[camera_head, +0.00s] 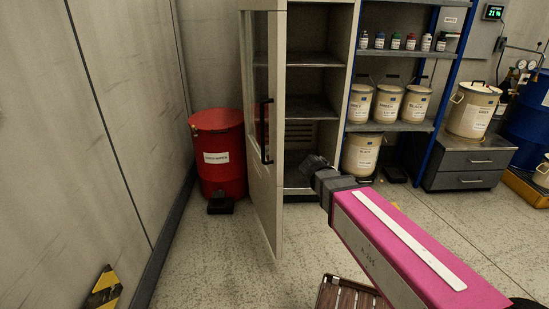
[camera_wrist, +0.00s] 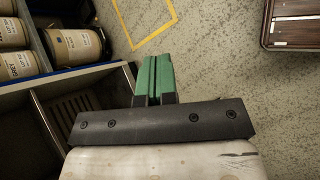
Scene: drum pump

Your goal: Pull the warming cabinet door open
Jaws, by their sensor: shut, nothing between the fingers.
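The warming cabinet (camera_head: 350,20) stands at the back middle, pale, with dark shelves inside. Its door (camera_head: 262,195), with a window, stands wide open on the left side, swung out toward me. The dark bar handle (camera_head: 265,132) is on the door and free of my gripper. My gripper (camera_head: 312,163) is in front of the open cabinet, to the right of the door and apart from the handle in the picture. In the wrist view its green fingers (camera_wrist: 154,76) are together with nothing between them. The cabinet's interior (camera_wrist: 70,108) shows at lower left there.
A red drum (camera_head: 217,160) stands left of the door, with a small black object (camera_head: 220,205) on the floor before it. A blue rack (camera_head: 447,75) with cans and bottles stands right. A slatted brown item (camera_head: 345,293) is at the front.

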